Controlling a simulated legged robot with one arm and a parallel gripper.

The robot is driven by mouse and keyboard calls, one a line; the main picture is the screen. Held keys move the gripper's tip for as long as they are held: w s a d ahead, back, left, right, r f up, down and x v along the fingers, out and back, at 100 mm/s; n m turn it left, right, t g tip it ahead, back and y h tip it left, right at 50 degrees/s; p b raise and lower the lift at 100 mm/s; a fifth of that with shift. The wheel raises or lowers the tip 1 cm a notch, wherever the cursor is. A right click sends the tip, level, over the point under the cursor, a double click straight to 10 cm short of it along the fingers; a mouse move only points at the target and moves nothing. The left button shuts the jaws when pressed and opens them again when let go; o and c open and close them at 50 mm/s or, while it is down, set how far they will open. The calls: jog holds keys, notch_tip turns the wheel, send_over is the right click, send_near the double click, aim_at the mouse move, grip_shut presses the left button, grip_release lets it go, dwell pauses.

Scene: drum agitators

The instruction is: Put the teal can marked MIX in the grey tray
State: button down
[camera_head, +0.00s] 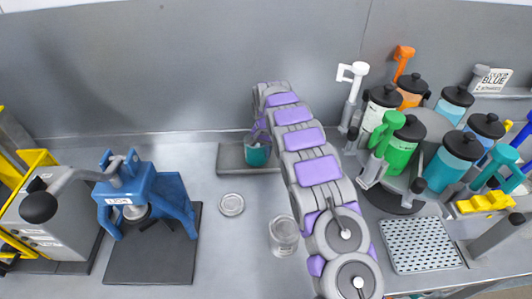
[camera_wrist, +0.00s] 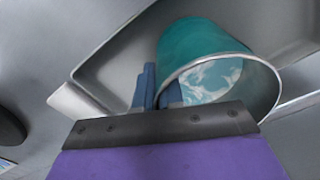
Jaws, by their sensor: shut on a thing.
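The teal can (camera_head: 257,156) is at the grey tray near the back wall, and in the wrist view the open-topped can (camera_wrist: 190,45) has a silvery rim and teal and white contents. No MIX marking shows on it. The grey tray (camera_head: 231,158) shows a bare left part, and its pale rim shows in the wrist view (camera_wrist: 72,98). The can appears over or in the tray; I cannot tell whether its base touches the floor. My gripper (camera_wrist: 158,90) is shut on the can's near wall; in the head view the arm partly hides it.
A blue press (camera_head: 145,195) stands at left beside a grey and yellow machine (camera_head: 45,215). A round lid (camera_head: 231,204) and a clear jar (camera_head: 284,235) lie near the arm. Colourful pump canisters (camera_head: 405,145) crowd the right, behind a perforated tray (camera_head: 422,245). Counter left of the grey tray is clear.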

jog(key=shift+a+f, duration=0.1)
jog(key=shift+f, duration=0.2)
jog(key=shift+a, duration=0.25)
jog(key=c, duration=1.6)
grip_release()
jog(key=o, duration=0.4)
jog(key=shift+d+r, duration=0.1)
jog(key=shift+d, duration=0.1)
jog(key=shift+c, duration=0.2)
